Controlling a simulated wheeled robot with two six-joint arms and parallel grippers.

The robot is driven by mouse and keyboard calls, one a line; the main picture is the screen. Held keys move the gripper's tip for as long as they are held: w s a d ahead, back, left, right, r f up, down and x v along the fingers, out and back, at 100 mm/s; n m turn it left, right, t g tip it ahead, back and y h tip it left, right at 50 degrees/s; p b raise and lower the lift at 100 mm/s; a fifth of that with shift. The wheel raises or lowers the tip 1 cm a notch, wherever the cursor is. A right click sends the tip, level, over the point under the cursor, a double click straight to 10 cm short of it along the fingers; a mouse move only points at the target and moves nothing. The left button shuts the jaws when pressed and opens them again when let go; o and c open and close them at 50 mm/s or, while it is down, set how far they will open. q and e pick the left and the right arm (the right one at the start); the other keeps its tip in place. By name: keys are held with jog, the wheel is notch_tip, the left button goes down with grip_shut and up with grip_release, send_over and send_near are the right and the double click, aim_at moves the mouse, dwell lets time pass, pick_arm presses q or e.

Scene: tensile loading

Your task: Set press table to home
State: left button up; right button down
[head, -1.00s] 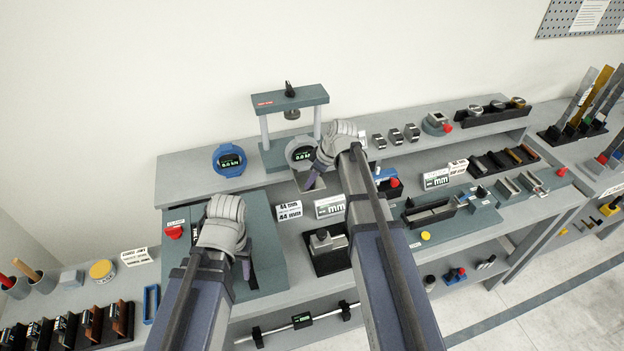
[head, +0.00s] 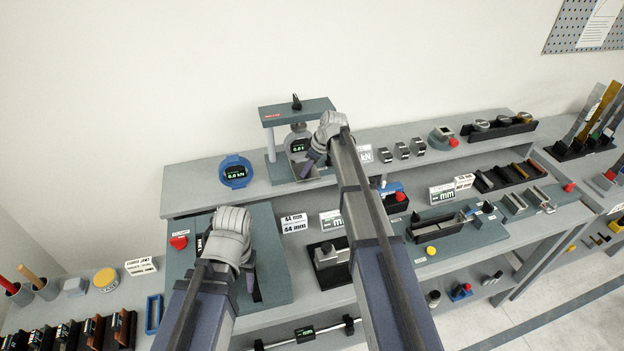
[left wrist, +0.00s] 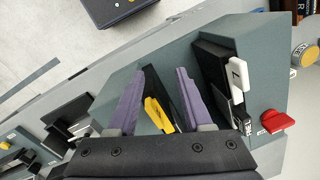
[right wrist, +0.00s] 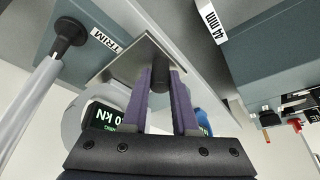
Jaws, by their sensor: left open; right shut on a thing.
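The press is a green frame (head: 297,110) on pale columns at the back of the bench. A grey-rimmed round gauge (head: 298,145) reading about 0.0 sits between its columns. A flat metal plate, which looks like the press table, shows at its front; it is large in the right wrist view (right wrist: 118,62). My right gripper (head: 307,168) is shut on a dark round knob (right wrist: 158,80) at this plate. My left gripper (head: 252,280) is open over the green panel at the left; a yellow-and-black piece (left wrist: 157,115) shows between its fingers, apparently not gripped.
A blue-rimmed gauge (head: 235,172) stands left of the press. A red knob (head: 179,242) sits on the left panel (head: 277,262). Label cards (head: 294,223) and a black block holder (head: 330,257) lie in front.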

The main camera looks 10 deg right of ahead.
jog(key=shift+w, duration=0.8)
jog(key=c, duration=0.7)
grip_release()
jog(key=p+v, duration=0.7)
jog(key=v, duration=0.1)
jog(key=shift+f, duration=0.1)
